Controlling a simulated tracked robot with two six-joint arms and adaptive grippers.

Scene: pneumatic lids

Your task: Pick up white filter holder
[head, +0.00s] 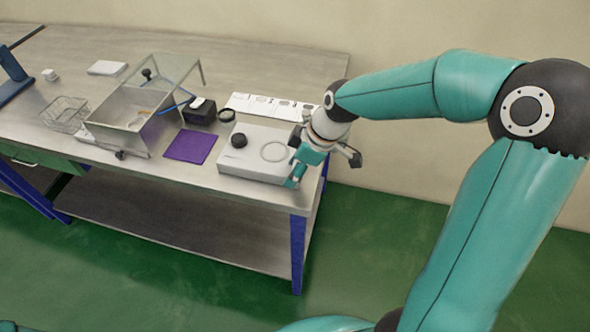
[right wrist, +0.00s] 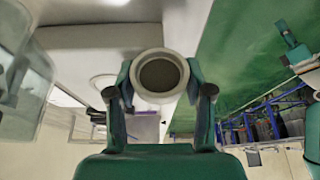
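The white filter holder (right wrist: 160,98) shows in the right wrist view as a round white ring with a dark inside. It sits between the two fingertips of my right gripper (right wrist: 160,76), which press on its left and right sides. In the head view my right gripper (head: 299,170) is at the right edge of the white box (head: 250,176); the holder cannot be made out there. My left gripper (right wrist: 293,45) seems to show small at the right edge of the right wrist view, with its fingers unclear.
The box carries a black knob (head: 239,140) and a pale ring (head: 273,152). Left of it lie a purple pad (head: 191,146), a clear open case (head: 122,118) and a wire basket (head: 65,114). A white strip (head: 262,104) lies behind. The metal table (head: 225,60) ends just right of my gripper.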

